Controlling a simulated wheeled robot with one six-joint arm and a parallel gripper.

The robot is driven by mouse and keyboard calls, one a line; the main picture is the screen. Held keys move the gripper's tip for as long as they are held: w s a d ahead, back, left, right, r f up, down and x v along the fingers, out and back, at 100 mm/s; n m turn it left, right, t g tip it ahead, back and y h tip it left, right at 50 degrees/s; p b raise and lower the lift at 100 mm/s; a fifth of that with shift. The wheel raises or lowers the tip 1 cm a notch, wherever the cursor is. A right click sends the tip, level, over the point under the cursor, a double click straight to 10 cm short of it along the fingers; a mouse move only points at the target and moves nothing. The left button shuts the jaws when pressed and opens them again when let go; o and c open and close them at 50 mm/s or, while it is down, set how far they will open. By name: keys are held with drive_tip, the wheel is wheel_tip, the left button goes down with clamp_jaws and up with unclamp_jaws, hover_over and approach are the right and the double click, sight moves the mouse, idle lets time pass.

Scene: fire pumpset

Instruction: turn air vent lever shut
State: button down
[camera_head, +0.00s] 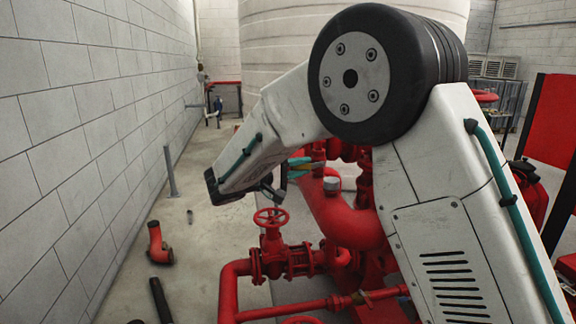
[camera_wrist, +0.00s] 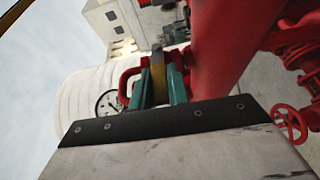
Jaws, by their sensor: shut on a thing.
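The air vent lever (camera_wrist: 158,72), a narrow yellow-brown bar with a dark far end, stands between the two teal fingers of my gripper (camera_wrist: 159,86) in the wrist view. The fingers are shut on it from both sides. The lever's near part is hidden by the fingers and the dark gripper edge. In the head view my gripper (camera_head: 299,168) is small and partly hidden behind my arm, close to the red pipework; the lever cannot be made out clearly there.
A round pressure gauge (camera_wrist: 107,103) sits left of the fingers in the wrist view. A red handwheel valve (camera_head: 271,218) stands below my forearm. A loose red elbow (camera_head: 159,243) and a black pipe (camera_head: 160,300) lie on the floor.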

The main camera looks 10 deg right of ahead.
drive_tip(key=shift+d+f, duration=0.1)
drive_tip(key=shift+d, duration=0.15)
idle(0.3)
drive_tip(key=c, duration=1.3)
unclamp_jaws()
drive_tip(key=shift+d, duration=0.15)
drive_tip(key=shift+c, duration=0.2)
drive_tip(key=shift+a, duration=0.4)
drive_tip(key=v, duration=0.7)
drive_tip(key=shift+s, duration=0.2)
drive_tip(key=shift+a, duration=0.2)
